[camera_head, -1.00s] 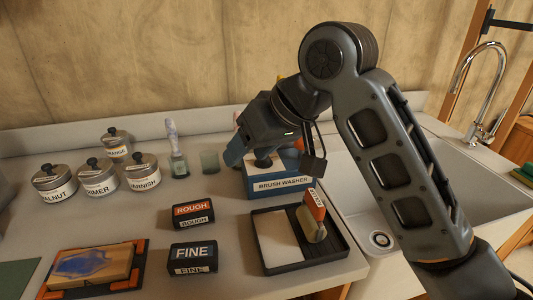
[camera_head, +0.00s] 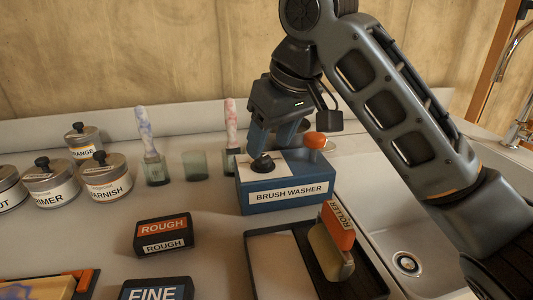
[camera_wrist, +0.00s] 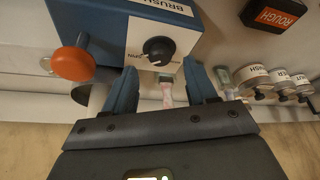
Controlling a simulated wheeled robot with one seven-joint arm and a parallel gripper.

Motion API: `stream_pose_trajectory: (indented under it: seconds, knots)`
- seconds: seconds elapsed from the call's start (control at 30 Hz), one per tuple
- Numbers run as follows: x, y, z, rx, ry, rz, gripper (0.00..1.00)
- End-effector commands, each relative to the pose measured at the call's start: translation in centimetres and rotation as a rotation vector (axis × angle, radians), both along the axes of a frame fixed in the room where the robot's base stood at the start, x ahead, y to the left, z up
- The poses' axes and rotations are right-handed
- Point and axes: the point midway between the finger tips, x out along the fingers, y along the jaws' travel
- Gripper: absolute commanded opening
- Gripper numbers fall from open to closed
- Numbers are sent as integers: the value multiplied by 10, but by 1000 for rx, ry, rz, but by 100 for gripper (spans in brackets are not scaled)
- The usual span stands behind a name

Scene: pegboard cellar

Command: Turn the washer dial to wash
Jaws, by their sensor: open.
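The brush washer (camera_head: 285,190) is a blue box with a white top panel, standing on the counter left of the sink. Its black dial (camera_head: 263,162) sits on the white panel, and an orange knob (camera_head: 315,140) rises at the right. In the wrist view, the dial (camera_wrist: 158,50) shows with the word "SPIN" beside it; I cannot read a "wash" mark. My gripper (camera_wrist: 161,72) is open and empty, its two blue fingers apart on either side below the dial in that picture. In the head view, my gripper (camera_head: 274,140) is just behind the dial, with no visible contact.
Jars with brushes (camera_head: 157,168) and lidded cans (camera_head: 105,178) stand to the left. The ROUGH block (camera_head: 164,235) and a black tray (camera_head: 250,235) with a roller (camera_head: 335,250) are in front. The sink (camera_head: 400,220) lies right.

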Motion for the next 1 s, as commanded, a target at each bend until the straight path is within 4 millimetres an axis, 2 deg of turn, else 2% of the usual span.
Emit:
stream_pose_trajectory:
  seconds: [0.1,0.23,0.6,1.0]
  knots:
    - [5,4,-17,-1,0,0,57]
    - [8,7,-28,0,0,-1,57]
    - [10,9,-33,1,-2,0,57]
    - [10,9,-33,1,-1,0,18]
